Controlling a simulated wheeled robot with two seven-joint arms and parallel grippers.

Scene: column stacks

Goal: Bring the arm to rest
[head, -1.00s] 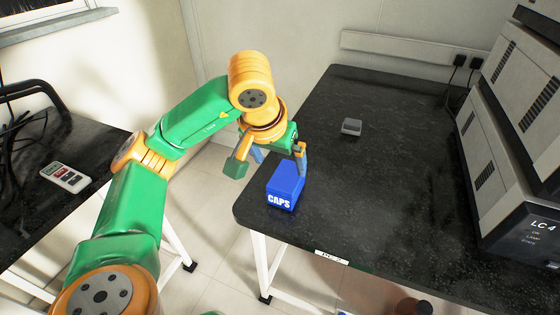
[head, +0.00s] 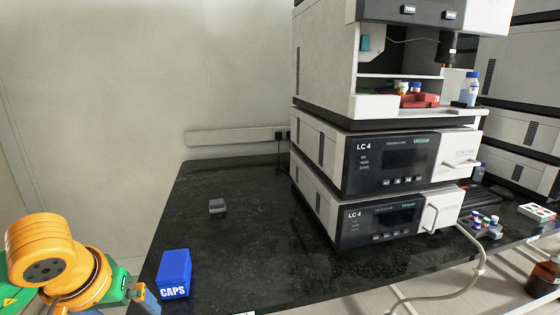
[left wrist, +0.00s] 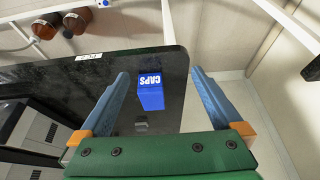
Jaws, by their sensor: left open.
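My left gripper (head: 146,299) is at the lower left of the head view, partly cut off by the frame edge. In the left wrist view its two blue fingers (left wrist: 158,73) are spread wide with nothing held between them. A blue box marked CAPS (head: 174,273) stands upright on the black bench near its left edge, just right of the gripper. The box also shows in the left wrist view (left wrist: 151,93), beyond the fingers and apart from them. My right gripper is in neither view.
A small grey block (head: 217,206) lies on the bench (head: 245,245) behind the box. A stack of LC 4 instruments (head: 395,165) stands to the right. Small vials (head: 484,222) and a brown bottle (head: 544,277) are at the far right. The bench between box and stack is clear.

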